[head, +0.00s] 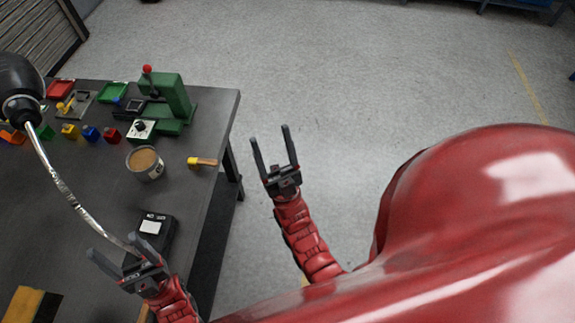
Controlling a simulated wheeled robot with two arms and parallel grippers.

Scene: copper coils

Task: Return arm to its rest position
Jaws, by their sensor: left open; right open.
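My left gripper (121,254) is open, low over the right part of the dark table (85,190). It overlaps a small black device with a pale screen (153,229) in the picture; I cannot tell whether they touch. Nothing shows between its fingers. My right gripper (272,142) is open and empty, pointing away from me above the grey floor, to the right of the table. Both arms are red; the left arm's lower part is cut off by the bottom edge.
A lamp with a curved metal neck (65,190) rises over the table. A tin (145,163), a yellow-tipped tool (202,162), a green press (172,97) and several colored blocks stand farther back. An orange-yellow item (27,303) lies at lower left. The floor right of the table is clear.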

